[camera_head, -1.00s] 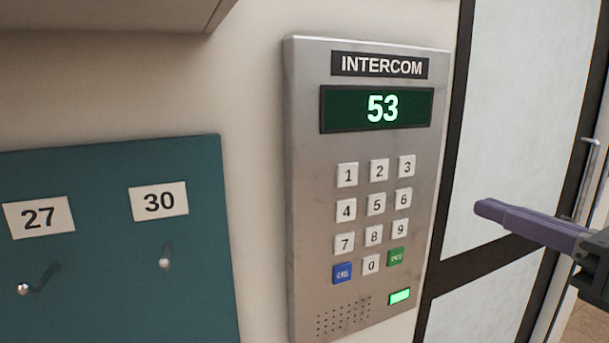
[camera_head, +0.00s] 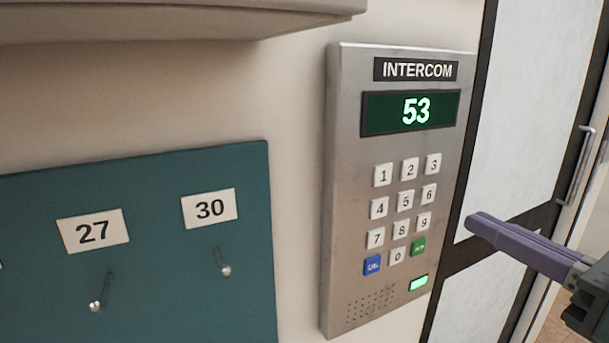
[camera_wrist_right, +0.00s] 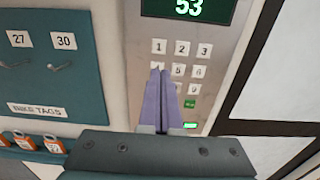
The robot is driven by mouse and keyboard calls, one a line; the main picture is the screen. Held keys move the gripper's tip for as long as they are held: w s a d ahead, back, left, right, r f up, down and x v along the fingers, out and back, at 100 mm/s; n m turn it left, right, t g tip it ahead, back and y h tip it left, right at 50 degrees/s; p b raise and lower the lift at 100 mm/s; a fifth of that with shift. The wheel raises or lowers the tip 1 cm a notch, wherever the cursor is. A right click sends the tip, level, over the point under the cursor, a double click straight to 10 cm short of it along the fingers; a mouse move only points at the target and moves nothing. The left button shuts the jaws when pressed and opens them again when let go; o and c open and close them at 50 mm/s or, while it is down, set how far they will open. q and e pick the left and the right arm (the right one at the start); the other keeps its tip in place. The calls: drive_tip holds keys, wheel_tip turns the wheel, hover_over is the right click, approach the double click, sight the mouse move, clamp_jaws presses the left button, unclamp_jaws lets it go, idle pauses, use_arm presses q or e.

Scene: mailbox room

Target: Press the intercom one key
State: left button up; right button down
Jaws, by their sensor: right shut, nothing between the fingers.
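The intercom (camera_head: 345,190) is a grey metal panel on the wall in the head view. Its green display (camera_head: 411,112) reads 53. The white "1" key (camera_head: 383,174) is at the upper left of the keypad; it also shows in the right wrist view (camera_wrist_right: 159,46). My right gripper (camera_head: 472,222) has purple fingers, shut and empty, to the right of the keypad in the head view. In the right wrist view its fingertips (camera_wrist_right: 161,70) lie below the "1" key and cover part of the keypad's left side. I cannot tell whether they touch the panel. My left gripper is not in view.
A teal board (camera_head: 150,285) with hooks and tags 27 and 30 hangs left of the intercom. A grey box edge (camera_head: 180,22) juts out above it. A dark-framed door (camera_head: 520,110) with a handle stands to the right. Orange padlocks (camera_wrist_right: 54,145) show at lower left.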

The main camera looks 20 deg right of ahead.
drive_tip(key=p, duration=0.4)
approach(386, 179)
drive_tip(key=w, duration=0.5)
drive_tip(key=shift+w+a+r, duration=0.2)
drive_tip(key=shift+a+r, duration=0.1)
drive_tip(key=shift+r, duration=0.1)
drive_tip(key=shift+w+f, duration=0.1)
drive_tip(key=shift+w, duration=0.6)
drive_tip(key=shift+w+f+b, duration=0.15)
drive_tip(key=shift+w+b, duration=0.25)
drive_tip(key=shift+b, duration=0.1)
drive_tip(key=shift+w+f+b, duration=0.15)
drive_tip(key=shift+b, duration=0.15)
